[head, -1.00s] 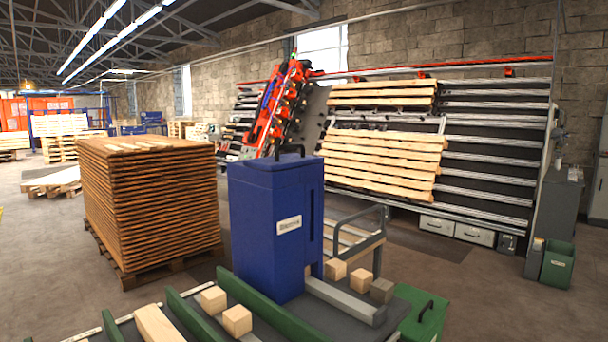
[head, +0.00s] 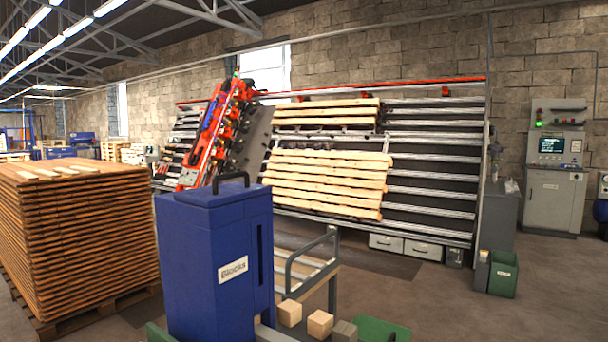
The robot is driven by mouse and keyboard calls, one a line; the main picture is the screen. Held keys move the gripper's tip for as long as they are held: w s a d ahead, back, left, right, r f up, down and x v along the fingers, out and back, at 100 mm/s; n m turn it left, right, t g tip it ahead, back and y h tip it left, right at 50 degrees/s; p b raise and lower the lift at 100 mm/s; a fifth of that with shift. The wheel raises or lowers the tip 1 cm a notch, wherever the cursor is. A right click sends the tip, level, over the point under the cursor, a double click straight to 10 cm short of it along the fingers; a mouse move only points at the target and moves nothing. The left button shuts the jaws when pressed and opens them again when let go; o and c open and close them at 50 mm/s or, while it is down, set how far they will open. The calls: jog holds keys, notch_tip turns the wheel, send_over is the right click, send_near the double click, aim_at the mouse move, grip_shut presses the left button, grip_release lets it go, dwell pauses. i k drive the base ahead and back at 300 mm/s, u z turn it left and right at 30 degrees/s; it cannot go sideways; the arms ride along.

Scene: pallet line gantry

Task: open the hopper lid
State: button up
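The blue hopper (head: 200,268) stands upright at the lower middle of the head view, with a white label reading "Blocks" on its front. Its blue lid (head: 212,196) lies flat on top and looks closed. A dark arched handle (head: 231,176) stands up from the lid. A narrow dark slot runs down the hopper's right side. My gripper is not in view.
Wooden blocks (head: 320,323) lie to the right of the hopper's foot, beside a grey metal rail frame (head: 311,262). A tall stack of brown boards (head: 78,225) stands at left. Open floor (head: 420,290) lies to the right, before a green bin (head: 503,273).

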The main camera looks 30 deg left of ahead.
aim_at(215, 195)
jog(key=z, duration=0.05)
jog(key=i, duration=2.1)
jog(key=u, duration=3)
